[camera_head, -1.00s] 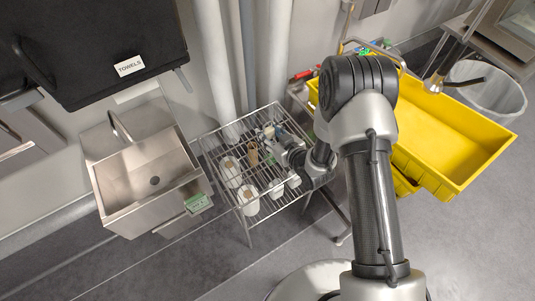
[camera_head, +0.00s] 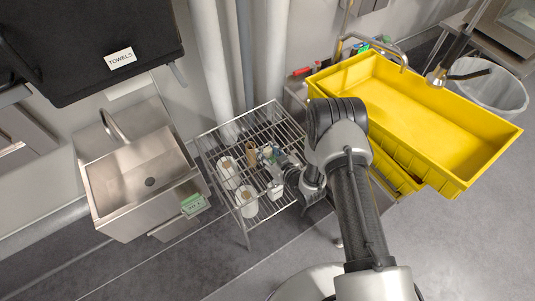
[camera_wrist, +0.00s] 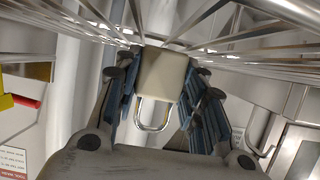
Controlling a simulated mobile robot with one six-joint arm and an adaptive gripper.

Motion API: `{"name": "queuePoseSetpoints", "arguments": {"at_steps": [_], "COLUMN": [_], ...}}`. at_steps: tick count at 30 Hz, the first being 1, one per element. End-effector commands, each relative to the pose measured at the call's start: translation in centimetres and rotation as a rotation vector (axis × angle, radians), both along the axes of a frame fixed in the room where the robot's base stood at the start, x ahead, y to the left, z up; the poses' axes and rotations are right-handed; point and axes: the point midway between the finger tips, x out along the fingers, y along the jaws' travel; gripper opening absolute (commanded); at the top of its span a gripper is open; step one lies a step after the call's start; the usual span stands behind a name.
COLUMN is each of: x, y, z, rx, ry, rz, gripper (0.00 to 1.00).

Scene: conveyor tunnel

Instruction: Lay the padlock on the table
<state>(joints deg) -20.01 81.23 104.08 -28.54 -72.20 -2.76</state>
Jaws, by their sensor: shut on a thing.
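The padlock (camera_wrist: 163,75) has a pale, boxy body and a silver shackle, seen in the wrist view between the two blue-padded fingers. My gripper (camera_wrist: 160,62) is shut on the padlock's body, with the shackle towards the palm. I cannot tell which surface is the table.
White rolls or cups (camera_head: 228,172) and a brown item (camera_head: 252,154) stand on the rack. A steel sink (camera_head: 140,180) is at left, with a green-labelled box (camera_head: 194,204). A large yellow tray (camera_head: 430,110) and a clear bin (camera_head: 490,90) are at right. Pipes rise behind the rack.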

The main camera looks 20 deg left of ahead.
Motion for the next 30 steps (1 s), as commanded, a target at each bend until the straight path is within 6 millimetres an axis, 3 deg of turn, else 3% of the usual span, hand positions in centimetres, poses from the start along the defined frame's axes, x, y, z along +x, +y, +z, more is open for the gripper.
{"name": "queuePoseSetpoints", "arguments": {"at_steps": [7,8,16,28,30], "x": [0.00,-0.02,-0.02,-0.02,-0.49], "y": [0.00,-0.01,-0.01,-0.01,-0.71], "z": [-0.43,-0.34,-0.27,0.22,0.46], "rx": [0.000,-0.001,-0.001,-0.001,-0.001], "ry": [0.000,0.001,0.001,0.001,0.003], "rz": [0.000,0.000,0.000,0.000,-0.002], "gripper": [0.00,0.39,0.57,0.57,0.57]}}
